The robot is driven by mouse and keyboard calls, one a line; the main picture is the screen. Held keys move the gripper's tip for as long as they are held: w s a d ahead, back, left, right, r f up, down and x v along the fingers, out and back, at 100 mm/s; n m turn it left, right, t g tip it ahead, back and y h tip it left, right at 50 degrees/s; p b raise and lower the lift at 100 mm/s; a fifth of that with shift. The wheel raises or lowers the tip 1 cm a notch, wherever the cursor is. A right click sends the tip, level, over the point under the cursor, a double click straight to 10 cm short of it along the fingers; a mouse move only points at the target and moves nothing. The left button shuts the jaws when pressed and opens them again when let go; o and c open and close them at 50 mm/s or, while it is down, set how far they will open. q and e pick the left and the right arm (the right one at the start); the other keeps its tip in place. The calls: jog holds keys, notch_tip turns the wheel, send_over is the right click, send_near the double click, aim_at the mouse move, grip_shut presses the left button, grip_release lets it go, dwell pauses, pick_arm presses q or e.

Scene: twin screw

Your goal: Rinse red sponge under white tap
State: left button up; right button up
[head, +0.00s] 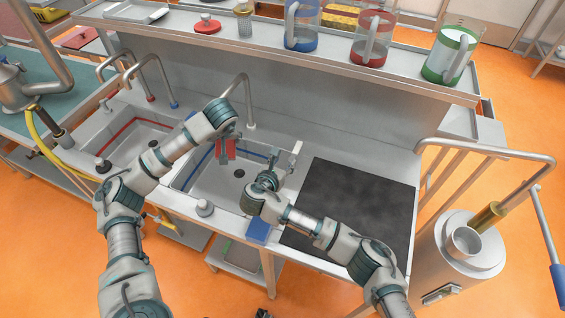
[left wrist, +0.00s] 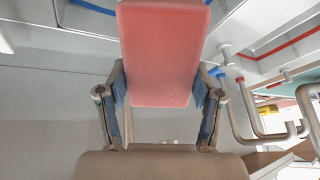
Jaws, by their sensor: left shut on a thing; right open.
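The red sponge (head: 226,149) is held over the right basin, which has a blue stripe (head: 190,173). My left gripper (head: 223,140) is shut on the sponge; in the left wrist view the sponge (left wrist: 165,55) sits between both fingers. The tap with the white base (head: 251,126) stands behind this basin, and its grey spout arches toward my left gripper. The spout's end is hidden behind my left arm, and I cannot tell if water runs. My right gripper (head: 267,181) is open and empty over the basin's right side.
A second basin with a red stripe (head: 118,130) lies left, with red-based and blue-based taps behind it. A dark mat (head: 355,205) covers the counter at right. A blue block (head: 258,229) sits at the front edge. Jugs (head: 301,25) stand on the upper shelf.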

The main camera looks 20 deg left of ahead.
aim_at(229, 153)
pick_arm(q)
jog(key=shift+s+d+p, duration=0.15)
jog(key=shift+s+d, duration=0.4)
jog(key=shift+s, duration=0.3)
jog(key=shift+s+d+p, duration=0.1)
jog(key=shift+s+d, duration=0.45)
jog(key=shift+s, duration=0.25)
jog(key=shift+s+d+p, duration=0.15)
jog(key=shift+s+d, duration=0.4)
jog(key=shift+s, duration=0.3)
jog(key=s+d+r+p, duration=0.3)
jog(key=s+r, duration=0.1)
jog(key=shift+a, duration=0.1)
dwell(0.8)
